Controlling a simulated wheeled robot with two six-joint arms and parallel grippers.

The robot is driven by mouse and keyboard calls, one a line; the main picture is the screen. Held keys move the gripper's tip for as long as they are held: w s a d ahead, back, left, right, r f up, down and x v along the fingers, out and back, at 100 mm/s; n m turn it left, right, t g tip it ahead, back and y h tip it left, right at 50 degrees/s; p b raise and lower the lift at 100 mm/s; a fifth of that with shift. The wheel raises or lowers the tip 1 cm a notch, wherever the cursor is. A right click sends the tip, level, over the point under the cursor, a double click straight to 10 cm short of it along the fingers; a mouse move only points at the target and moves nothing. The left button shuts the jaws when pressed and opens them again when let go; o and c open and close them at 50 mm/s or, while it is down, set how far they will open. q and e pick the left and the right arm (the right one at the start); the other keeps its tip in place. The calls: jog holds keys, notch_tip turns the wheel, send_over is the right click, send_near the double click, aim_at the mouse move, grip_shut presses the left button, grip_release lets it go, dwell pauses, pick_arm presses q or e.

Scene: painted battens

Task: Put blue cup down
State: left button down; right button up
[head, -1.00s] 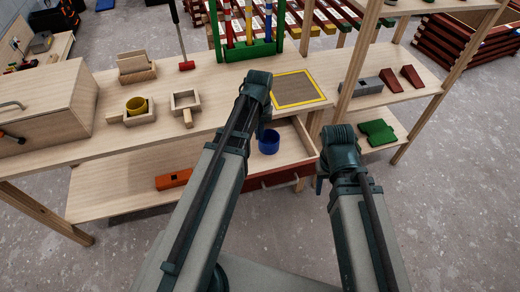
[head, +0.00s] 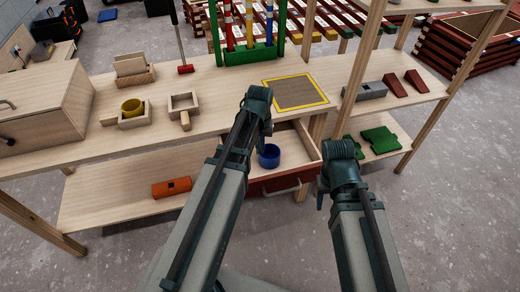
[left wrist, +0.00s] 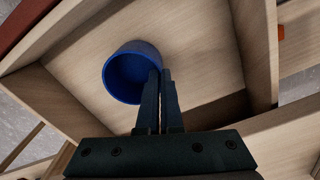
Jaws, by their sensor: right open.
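The blue cup (head: 269,156) shows inside the open drawer, just right of my left arm. In the left wrist view the cup (left wrist: 130,75) has its open mouth turned towards the camera. My left gripper (left wrist: 161,73) has its fingers close together at the cup's rim, one inside and one outside, shut on the wall. The head view hides these fingers behind the arm. I cannot tell whether the cup's base touches the drawer floor. My right gripper (head: 321,196) is open and empty, right of the drawer; its fingers are mostly hidden.
The drawer (head: 308,143) sits under the worktop. A yellow-bordered mat (head: 296,92) lies on the worktop above it. A yellow cup (head: 132,107) stands in a wooden holder at left.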

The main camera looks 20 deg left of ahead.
pick_arm(q)
jog(key=shift+f, duration=0.15)
jog(key=c, duration=1.1)
grip_release()
notch_tip(320, 180, up, 12)
jog(key=p, duration=1.2)
jog(key=s+d+m, duration=0.2)
jog(key=s+d, duration=0.2)
jog(key=s+d+m, duration=0.2)
jog(key=s+d, duration=0.3)
jog(key=s+d+m+y, duration=0.1)
jog(key=s+d+m, duration=0.1)
jog(key=s+d, duration=0.2)
jog(key=shift+s+d+r, duration=0.25)
jog(key=shift+s, duration=0.3)
